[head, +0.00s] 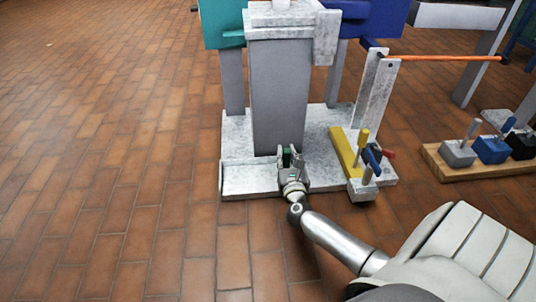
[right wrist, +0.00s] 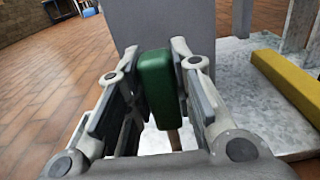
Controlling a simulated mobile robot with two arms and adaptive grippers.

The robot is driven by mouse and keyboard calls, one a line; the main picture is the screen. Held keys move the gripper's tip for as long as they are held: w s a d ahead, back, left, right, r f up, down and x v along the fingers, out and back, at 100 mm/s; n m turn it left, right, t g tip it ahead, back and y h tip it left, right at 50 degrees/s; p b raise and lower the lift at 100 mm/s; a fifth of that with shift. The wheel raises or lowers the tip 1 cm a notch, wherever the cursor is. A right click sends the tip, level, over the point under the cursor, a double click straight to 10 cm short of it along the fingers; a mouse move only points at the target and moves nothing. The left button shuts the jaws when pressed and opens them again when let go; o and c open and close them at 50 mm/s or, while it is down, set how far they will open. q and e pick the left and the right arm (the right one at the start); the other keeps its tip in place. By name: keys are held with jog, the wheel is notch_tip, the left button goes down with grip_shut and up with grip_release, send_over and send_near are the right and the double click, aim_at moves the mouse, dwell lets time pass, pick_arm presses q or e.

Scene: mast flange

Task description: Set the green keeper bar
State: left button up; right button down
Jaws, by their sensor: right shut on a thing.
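The green keeper bar (head: 287,157) is between the fingers of my right gripper (head: 293,163), low in front of the grey mast (head: 278,95). In the right wrist view the bar (right wrist: 158,85) is a rounded green block, held upright, with the right gripper (right wrist: 154,62) shut on it. A tan stub (right wrist: 174,139) shows below the bar. The mast face (right wrist: 172,25) stands just behind it. The light grey base plate (head: 245,180) lies under the gripper. Whether the bar touches the mast or plate I cannot tell. My left gripper is not in view.
An orange rod (head: 440,58) runs right from an upright. A wooden board (head: 450,171) holds several blocks with pegs. The tiled floor at left is clear.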

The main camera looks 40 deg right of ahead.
jog(key=s+d+b, duration=0.1)
jog(key=s+d, duration=0.4)
jog(key=d, duration=0.3)
jog(key=shift+d, duration=0.15)
jog(key=shift+s, duration=0.1)
jog(key=c, duration=1.2)
grip_release()
jog(key=shift+s+d, duration=0.1)
jog(key=shift+d, duration=0.05)
jog(key=shift+c, duration=0.2)
jog(key=v, duration=1.2)
